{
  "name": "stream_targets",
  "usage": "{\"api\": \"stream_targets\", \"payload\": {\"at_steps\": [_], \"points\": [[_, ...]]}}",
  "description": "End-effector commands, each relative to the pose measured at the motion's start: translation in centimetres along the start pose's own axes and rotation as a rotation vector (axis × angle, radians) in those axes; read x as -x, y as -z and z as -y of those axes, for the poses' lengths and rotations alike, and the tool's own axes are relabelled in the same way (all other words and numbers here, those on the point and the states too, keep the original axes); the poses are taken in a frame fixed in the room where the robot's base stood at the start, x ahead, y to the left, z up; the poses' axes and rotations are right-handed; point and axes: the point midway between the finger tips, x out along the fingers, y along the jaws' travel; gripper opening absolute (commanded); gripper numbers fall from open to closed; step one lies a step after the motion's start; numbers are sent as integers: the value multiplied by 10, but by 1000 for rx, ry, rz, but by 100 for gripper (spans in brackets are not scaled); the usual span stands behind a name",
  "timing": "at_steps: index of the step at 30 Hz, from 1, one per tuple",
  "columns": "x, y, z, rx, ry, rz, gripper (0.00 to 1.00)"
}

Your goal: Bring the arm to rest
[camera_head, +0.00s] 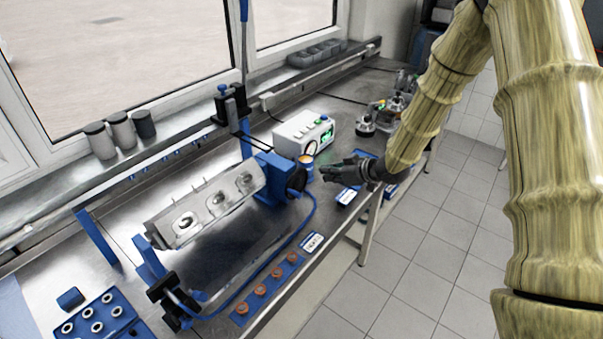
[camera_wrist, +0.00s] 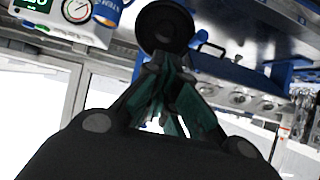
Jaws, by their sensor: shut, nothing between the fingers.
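My gripper (camera_head: 343,172) is at the end of my yellow-green arm, which reaches in from the upper right. It is above the workbench, just right of the blue stand's end with the dark round knob (camera_head: 297,181). In the wrist view my gripper (camera_wrist: 165,80) shows dark green fingers drawn together with nothing between them. The dark round knob (camera_wrist: 166,28) shows just beyond the fingertips there. I cannot tell the exact gap between them.
An engine head (camera_head: 207,207) sits in the blue stand. A white control box (camera_head: 303,134) stands behind my gripper. Blue-and-white boxes (camera_head: 347,195) lie at the bench's front edge. A blue tray (camera_head: 101,318) is front left. The tiled floor (camera_head: 400,262) is clear.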

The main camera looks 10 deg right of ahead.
Motion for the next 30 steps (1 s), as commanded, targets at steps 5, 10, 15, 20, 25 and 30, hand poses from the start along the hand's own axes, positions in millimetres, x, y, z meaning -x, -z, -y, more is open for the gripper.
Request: {"api": "stream_targets", "payload": {"at_steps": [5,10,15,20,25,30], "points": [[0,0,0,0,0,0,0],[-1,-3,1,-5,-1,3,0],[-10,-41,26,-75,-12,58,0],[-17,-116,72,-207,-49,175,0],[-9,-197,127,-340,-101,324,0],[16,-273,183,-452,-161,486,0]]}}
